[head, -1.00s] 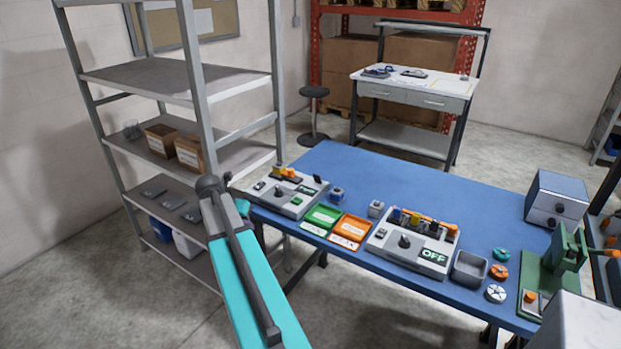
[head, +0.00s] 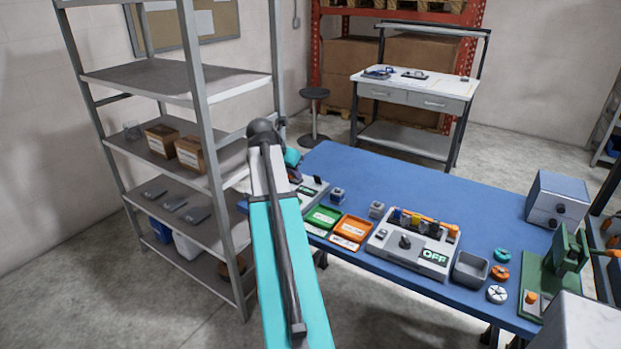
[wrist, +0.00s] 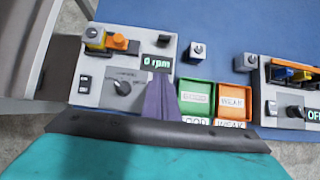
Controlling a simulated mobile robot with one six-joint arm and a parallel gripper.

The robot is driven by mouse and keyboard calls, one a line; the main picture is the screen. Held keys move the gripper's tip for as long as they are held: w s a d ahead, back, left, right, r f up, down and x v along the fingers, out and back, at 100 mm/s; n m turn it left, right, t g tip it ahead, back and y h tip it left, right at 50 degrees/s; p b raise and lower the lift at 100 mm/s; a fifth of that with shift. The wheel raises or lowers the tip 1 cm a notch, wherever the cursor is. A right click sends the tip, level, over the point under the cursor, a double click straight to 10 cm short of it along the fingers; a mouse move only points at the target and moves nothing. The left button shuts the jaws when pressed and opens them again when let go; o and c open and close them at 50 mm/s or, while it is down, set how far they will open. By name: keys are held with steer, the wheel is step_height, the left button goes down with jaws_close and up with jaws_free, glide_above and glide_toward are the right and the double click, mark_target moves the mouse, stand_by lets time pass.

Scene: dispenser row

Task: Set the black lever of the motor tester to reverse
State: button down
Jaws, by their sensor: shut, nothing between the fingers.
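The motor tester is a grey box (wrist: 98,66) with a green "0 rpm" display (wrist: 157,63) in the wrist view. A black turning lever (wrist: 122,88) sits on its front face below small lettering I cannot read. In the head view, my arm hides much of the tester (head: 316,188). My gripper's dark purple fingers (wrist: 160,98) are shut and empty, over the tester's lower right part, to the right of the lever. I cannot tell whether they touch the box. In the head view the gripper (head: 294,174) is mostly behind my arm.
Green (wrist: 196,97) and orange (wrist: 232,99) trays stand right of the tester. A second grey box reading "OFF" (head: 408,244) stands farther right. The blue table (head: 400,185) is clear behind. A metal shelf (head: 205,150) stands left.

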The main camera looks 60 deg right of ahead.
mark_target(318, 180)
steer(key=p+x, duration=0.2)
steer(key=x, duration=0.8)
steer(key=shift+d+r+p, duration=0.2)
steer(key=shift+d+p, duration=0.1)
steer(key=shift+d, duration=0.2)
steer(key=shift+d+r+p, duration=0.25)
steer(key=shift+d, duration=0.25)
steer(key=shift+d+r+p, duration=0.3)
steer(key=shift+d, duration=0.55)
